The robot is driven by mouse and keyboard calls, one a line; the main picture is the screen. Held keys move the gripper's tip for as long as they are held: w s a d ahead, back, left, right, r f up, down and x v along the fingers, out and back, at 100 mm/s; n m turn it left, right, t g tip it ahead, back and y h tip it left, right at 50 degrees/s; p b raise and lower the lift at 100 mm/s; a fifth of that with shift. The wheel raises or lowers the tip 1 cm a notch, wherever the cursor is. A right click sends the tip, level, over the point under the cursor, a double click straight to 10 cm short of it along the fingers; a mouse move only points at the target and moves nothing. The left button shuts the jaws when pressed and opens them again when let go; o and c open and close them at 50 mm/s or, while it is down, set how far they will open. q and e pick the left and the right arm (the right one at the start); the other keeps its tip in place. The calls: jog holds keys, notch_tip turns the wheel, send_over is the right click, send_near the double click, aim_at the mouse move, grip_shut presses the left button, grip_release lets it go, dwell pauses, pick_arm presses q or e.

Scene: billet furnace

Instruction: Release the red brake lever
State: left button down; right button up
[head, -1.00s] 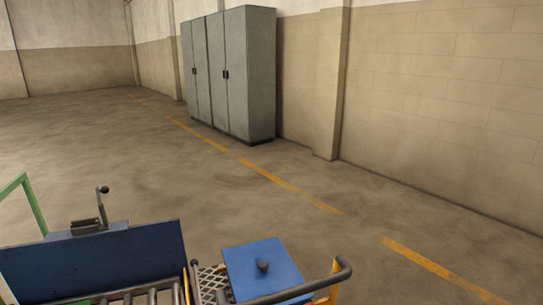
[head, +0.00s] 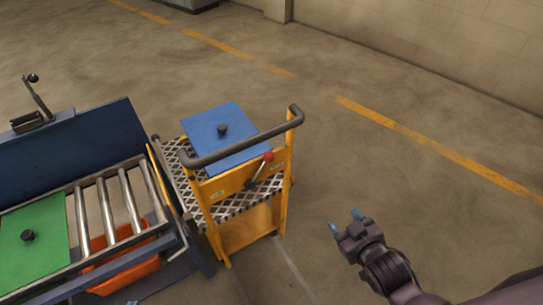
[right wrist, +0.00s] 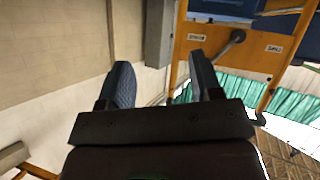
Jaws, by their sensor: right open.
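The brake lever, with a red knob (head: 268,157) on a short grey shaft, is mounted on the yellow end panel of the cart (head: 236,181). It leans up and to the right, below the dark push handle (head: 262,136). My right gripper (head: 345,220) is open and empty, to the right of the cart and apart from the lever. In the right wrist view its two fingers (right wrist: 162,82) are spread. A grey lever shaft (right wrist: 229,45) shows there beyond the right finger, between two white labels; no red shows on it. My left gripper is not in view.
A blue plate with a black knob (head: 222,130) lies on the cart's mesh deck. To the left stands a roller conveyor (head: 104,212) with a green plate (head: 30,240) and an orange bin (head: 128,270) beneath. The floor right of the cart is clear.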

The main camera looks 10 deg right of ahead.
jog(key=w+a+r+n+t+y+b, duration=0.1)
jog(key=w+a+r+n+t, duration=0.15)
jog(key=w+n, duration=0.5)
jog(key=n+y, duration=0.6)
jog(key=n, duration=2.1)
send_near(273, 160)
jog(key=shift+t, duration=0.25)
jog(key=x, duration=0.8)
jog(key=shift+a+f, duration=0.15)
jog(key=shift+x, duration=0.85)
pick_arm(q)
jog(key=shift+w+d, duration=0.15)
pick_arm(e)
jog(key=shift+f, duration=0.1)
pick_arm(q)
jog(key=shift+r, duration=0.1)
pick_arm(e)
jog(key=shift+c, duration=0.4)
jog(key=shift+c, duration=1.2)
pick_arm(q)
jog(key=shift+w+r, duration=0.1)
pick_arm(e)
grip_shut()
